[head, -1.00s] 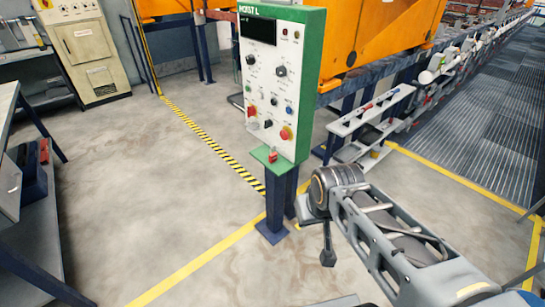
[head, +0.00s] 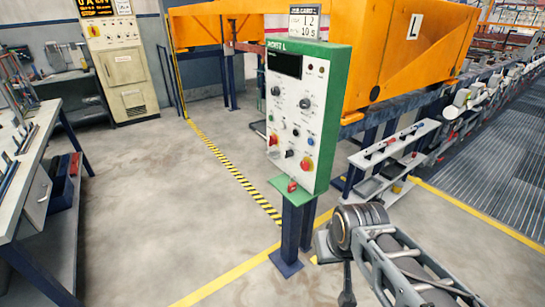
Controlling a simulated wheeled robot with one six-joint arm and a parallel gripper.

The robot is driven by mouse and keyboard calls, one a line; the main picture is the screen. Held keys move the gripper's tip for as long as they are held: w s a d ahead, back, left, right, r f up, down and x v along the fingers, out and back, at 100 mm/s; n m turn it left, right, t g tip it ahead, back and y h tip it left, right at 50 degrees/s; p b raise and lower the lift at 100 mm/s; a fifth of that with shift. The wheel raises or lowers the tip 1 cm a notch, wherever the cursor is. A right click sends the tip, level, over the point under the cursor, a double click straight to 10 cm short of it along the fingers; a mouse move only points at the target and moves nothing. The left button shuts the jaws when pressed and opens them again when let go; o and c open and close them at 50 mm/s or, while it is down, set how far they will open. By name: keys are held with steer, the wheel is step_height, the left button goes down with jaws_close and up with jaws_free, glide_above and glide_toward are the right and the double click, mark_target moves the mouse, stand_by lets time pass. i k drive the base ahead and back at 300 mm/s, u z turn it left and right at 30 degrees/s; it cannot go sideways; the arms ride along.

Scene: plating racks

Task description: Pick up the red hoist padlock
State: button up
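The small red hoist padlock (head: 292,186) sits on the green shelf (head: 276,185) at the foot of the hoist control panel (head: 303,115). The panel has a green frame and a white face with knobs and buttons. My arm reaches in from the lower right. Its end with my gripper (head: 346,297) hangs down at the bottom of the view, lower in the picture than the padlock and to its right, apart from it. The fingers are too small and partly cut off to tell whether they are open.
A blue post (head: 290,235) carries the panel. A white rack (head: 385,160) stands behind on the right, below the orange hoist (head: 410,50). A workbench (head: 30,175) stands at the left. The floor (head: 150,210) between bench and post is clear.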

mark_target(293, 186)
steer(key=z, duration=0.5)
steer(key=i, duration=1.1)
steer(key=u, duration=2.7)
